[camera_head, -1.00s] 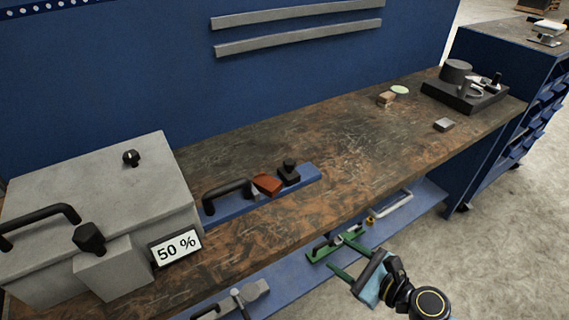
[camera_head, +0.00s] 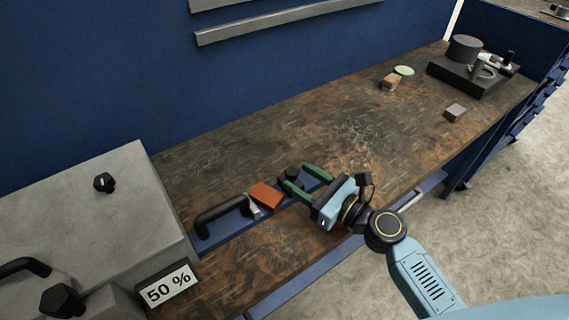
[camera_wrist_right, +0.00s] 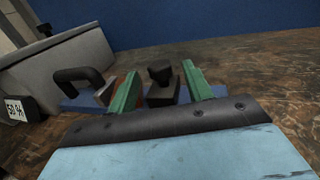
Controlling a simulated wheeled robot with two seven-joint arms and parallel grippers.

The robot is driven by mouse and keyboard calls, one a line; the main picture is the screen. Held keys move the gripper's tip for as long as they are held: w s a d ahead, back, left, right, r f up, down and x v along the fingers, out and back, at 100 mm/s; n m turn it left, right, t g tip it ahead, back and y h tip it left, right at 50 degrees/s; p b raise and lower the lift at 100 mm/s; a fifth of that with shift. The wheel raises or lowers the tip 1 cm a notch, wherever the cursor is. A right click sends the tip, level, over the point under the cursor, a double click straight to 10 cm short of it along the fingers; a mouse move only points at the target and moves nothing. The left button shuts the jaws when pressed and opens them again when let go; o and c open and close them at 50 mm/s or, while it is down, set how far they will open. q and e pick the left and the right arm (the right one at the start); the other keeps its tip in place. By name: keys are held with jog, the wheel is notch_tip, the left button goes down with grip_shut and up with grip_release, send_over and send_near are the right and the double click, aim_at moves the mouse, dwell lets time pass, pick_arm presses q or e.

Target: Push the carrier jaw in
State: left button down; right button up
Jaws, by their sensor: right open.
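A blue base strip (camera_head: 225,221) lies along the bench with a black handle at its left end. An orange-red block (camera_head: 265,195) with a grey metal piece sits beside the handle. To its right is a black block with a knob (camera_head: 291,175), likely the carrier jaw; it also shows in the right wrist view (camera_wrist_right: 162,95). My right gripper (camera_head: 296,177) is open, its green fingers on either side of the black block in the picture. In the wrist view its fingers (camera_wrist_right: 160,78) also flank the block; contact cannot be told. My left gripper is out of view.
A grey box (camera_head: 110,200) with black knobs and a "50 %" sign (camera_head: 169,286) stands at the left. A small brown block (camera_head: 389,82), a green disc (camera_head: 404,71), a grey block (camera_head: 455,112) and a black device (camera_head: 467,75) stand farther right. The bench middle is clear.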

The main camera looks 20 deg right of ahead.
aim_at(286, 170)
jog(key=x, duration=0.5)
jog(key=shift+w+a, duration=0.1)
jog(key=shift+w, duration=0.15)
jog(key=shift+c, duration=0.5)
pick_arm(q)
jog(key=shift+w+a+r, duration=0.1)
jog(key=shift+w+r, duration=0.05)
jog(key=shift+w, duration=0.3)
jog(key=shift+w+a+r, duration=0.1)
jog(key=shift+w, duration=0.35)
pick_arm(e)
jog(key=shift+a, duration=0.1)
grip_shut()
